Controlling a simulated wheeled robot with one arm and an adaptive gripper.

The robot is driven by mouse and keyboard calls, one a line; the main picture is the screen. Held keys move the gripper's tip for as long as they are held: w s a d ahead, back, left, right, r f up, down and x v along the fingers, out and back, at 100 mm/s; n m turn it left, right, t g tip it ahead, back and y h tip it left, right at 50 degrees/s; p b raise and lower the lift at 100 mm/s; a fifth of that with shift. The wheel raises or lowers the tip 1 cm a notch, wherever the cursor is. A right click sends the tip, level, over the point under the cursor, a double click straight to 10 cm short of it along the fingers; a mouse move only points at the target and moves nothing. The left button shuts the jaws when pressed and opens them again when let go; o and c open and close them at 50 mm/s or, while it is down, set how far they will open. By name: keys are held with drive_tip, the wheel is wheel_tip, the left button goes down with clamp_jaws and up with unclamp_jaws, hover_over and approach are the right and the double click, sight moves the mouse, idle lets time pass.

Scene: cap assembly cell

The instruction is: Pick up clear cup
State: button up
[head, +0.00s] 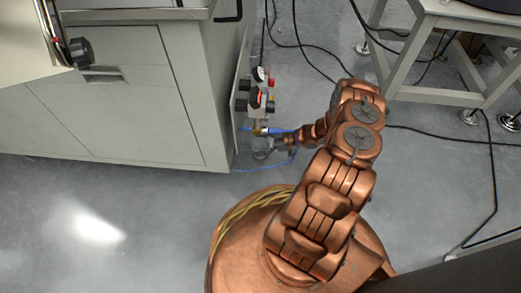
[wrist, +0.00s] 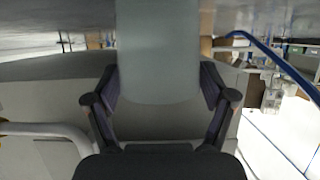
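In the wrist view a greyish see-through cylinder with a rounded near edge, which looks like the clear cup (wrist: 158,55), fills the space between the two fingers of my gripper (wrist: 159,85). The fingers press close to both its sides. Its far end runs out of the top of the picture. In the head view my arm reaches away toward the cabinet's right side. My gripper (head: 276,144) is small there, with the clear cup (head: 261,149) at its end, low in front of a valve panel. Its finer outline is hard to make out.
A grey cabinet (head: 130,110) stands left of my gripper. Valves and gauges (head: 257,98) and blue tubing (head: 262,169) are close by. A grey table frame (head: 435,45) stands upper right, with black cables on the floor. The wrist view shows clear containers (wrist: 276,97) at right.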

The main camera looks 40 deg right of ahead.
drive_tip(key=c, duration=0.6)
